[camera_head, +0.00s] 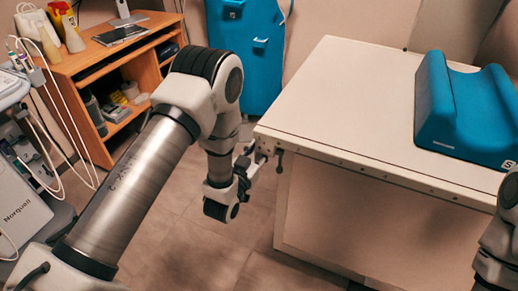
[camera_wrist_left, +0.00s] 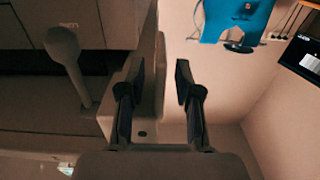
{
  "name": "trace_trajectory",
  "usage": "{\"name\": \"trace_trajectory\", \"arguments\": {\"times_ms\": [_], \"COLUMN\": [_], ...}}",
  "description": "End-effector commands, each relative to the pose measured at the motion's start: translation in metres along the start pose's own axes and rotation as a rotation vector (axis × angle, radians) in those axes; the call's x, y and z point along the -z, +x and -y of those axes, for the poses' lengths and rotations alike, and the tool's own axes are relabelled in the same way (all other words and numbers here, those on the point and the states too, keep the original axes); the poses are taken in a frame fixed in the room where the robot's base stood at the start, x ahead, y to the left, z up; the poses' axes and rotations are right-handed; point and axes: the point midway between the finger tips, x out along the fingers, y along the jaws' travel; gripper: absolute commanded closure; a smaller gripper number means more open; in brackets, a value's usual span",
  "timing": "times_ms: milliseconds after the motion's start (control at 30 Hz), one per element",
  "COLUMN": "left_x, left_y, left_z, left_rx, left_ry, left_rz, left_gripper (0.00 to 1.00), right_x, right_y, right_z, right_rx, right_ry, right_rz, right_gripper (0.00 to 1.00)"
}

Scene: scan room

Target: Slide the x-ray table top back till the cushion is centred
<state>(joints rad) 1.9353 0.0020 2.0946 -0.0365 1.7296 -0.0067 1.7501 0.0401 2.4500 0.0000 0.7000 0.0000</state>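The x-ray table top (camera_head: 345,95) is a pale slab with a front rail. The blue cushion (camera_head: 437,105), grooved along its top, sits on its right part. My left gripper (camera_head: 262,158) is at the table top's near left corner, beside a small dark lever (camera_head: 280,160) under the rail. In the left wrist view, my left gripper's fingers (camera_wrist_left: 157,88) are apart, with a pale edge between them; whether they touch it I cannot tell. Only part of my right arm shows at the right edge; its gripper is out of view.
A wooden shelf unit (camera_head: 152,69) stands at the back left, with a blue panel (camera_head: 262,75) against the wall beside it. A white Norquell machine (camera_head: 28,205) is at the far left. Tiled floor (camera_head: 205,255) is clear left of the table.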

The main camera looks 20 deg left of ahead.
Motion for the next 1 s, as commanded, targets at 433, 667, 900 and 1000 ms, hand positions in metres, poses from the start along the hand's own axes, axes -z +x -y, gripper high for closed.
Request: {"name": "trace_trajectory", "arguments": {"times_ms": [433, 667, 900, 1000], "left_x": [-0.001, 0.001, 0.000, -0.001], "left_y": [0.006, 0.044, 0.048, 0.048], "left_z": [0.000, 0.000, 0.000, 0.000], "left_rx": [0.000, 0.000, -0.001, -0.001], "left_ry": [0.000, 0.000, 0.000, 0.000], "left_rz": [-0.003, -0.010, 0.000, 0.002], "left_gripper": [1.00, 1.00, 1.00, 0.88], "right_x": [0.000, 0.000, 0.000, 0.000], "right_y": [0.002, 0.009, 0.009, 0.009], "right_z": [0.000, 0.000, 0.000, 0.000], "right_rx": [0.000, 0.000, 0.000, 0.000], "right_ry": [0.000, 0.000, 0.000, 0.000], "right_rz": [0.000, 0.000, 0.000, 0.000], "right_gripper": [1.00, 1.00, 1.00, 1.00]}}
